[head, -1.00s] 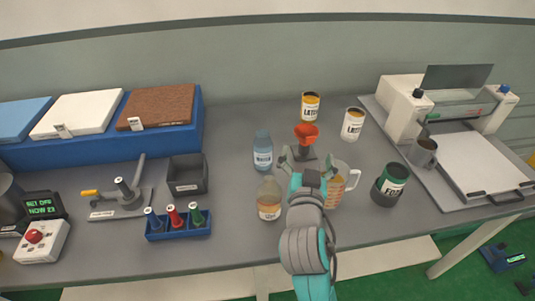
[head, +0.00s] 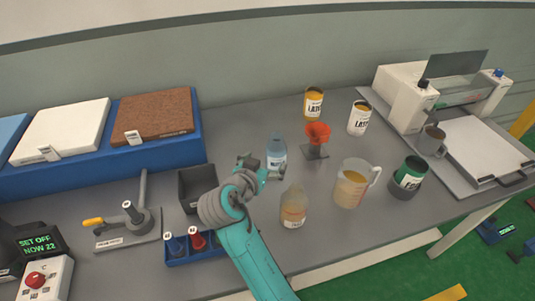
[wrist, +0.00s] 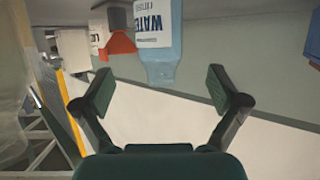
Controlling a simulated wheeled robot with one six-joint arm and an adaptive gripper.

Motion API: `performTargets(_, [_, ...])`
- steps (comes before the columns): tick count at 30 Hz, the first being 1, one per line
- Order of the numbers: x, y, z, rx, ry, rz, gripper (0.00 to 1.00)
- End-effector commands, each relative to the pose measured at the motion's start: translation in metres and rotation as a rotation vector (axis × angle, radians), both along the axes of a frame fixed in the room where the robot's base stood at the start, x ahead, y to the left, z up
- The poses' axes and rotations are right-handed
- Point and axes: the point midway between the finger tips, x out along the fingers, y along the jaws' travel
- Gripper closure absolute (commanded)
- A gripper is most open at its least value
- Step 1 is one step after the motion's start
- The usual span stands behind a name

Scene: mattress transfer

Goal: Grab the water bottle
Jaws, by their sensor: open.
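The water bottle (head: 277,157), clear blue with a white label, stands upright on the grey bench in the head view. In the wrist view the water bottle (wrist: 158,45) shows upside down at the top, beyond the fingertips and roughly between them. My gripper (head: 260,171) is just in front and to the left of the bottle in the head view, and part of it is hidden by my wrist. In the wrist view my gripper (wrist: 167,90) has its two fingers spread wide with nothing between the pads.
An amber bottle (head: 293,208) and a measuring jug (head: 350,186) stand in front and right. A red funnel on a stand (head: 317,134) is close right of the water bottle. A dark bin (head: 198,188) and a blue rack (head: 178,258) lie left, near my arm.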

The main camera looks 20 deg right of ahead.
Motion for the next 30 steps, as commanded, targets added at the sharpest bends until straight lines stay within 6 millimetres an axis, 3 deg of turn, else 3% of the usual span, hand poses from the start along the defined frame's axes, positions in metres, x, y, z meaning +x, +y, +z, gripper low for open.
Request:
performTargets(21, [0.057,-0.047,-0.034,0.0,-0.001,0.001,0.03])
performTargets(30, [0.063,-0.052,-0.037,0.001,-0.002,0.002,0.03])
